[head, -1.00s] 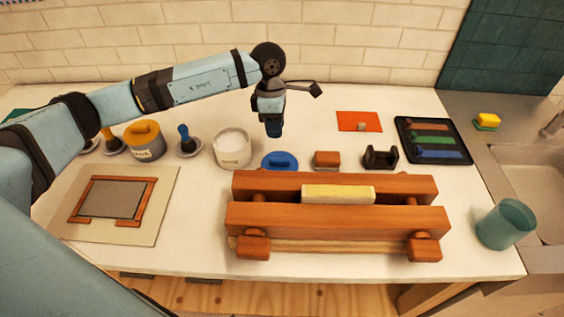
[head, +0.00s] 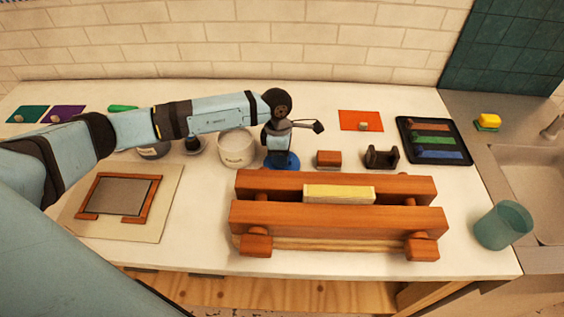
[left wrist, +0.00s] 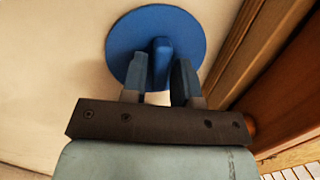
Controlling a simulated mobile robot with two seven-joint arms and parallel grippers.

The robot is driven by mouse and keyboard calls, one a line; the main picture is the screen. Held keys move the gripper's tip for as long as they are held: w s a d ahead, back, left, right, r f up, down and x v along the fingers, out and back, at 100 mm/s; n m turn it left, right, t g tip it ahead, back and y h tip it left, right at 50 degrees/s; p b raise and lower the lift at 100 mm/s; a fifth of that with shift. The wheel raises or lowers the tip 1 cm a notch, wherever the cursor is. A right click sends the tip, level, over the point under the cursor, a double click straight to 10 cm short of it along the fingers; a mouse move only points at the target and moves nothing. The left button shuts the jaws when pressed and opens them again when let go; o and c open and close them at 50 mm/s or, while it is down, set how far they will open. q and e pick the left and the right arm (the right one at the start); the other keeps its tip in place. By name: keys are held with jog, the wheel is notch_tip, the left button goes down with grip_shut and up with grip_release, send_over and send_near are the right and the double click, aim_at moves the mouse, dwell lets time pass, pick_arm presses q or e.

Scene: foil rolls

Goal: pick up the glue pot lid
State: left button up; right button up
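The glue pot lid (head: 294,162) is a round blue disc with an upright bar handle, lying flat on the white worktop beside the white pot (head: 236,150). In the left wrist view the lid (left wrist: 123,45) lies just past my fingertips. My left gripper (left wrist: 160,74) is open, with one finger on each side of the lid's handle (left wrist: 160,52) and a gap visible beside it. In the head view my left gripper (head: 279,156) is over the lid and hides much of it. My right gripper is not in view.
A large wooden press (head: 340,222) stands close in front of the lid. A small wooden block (head: 328,158) and a dark cradle (head: 382,157) sit to the right. An orange sheet (head: 361,120) lies behind them. A teal cup (head: 503,226) stands at far right.

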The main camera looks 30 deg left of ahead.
pick_arm(q)
grip_shut()
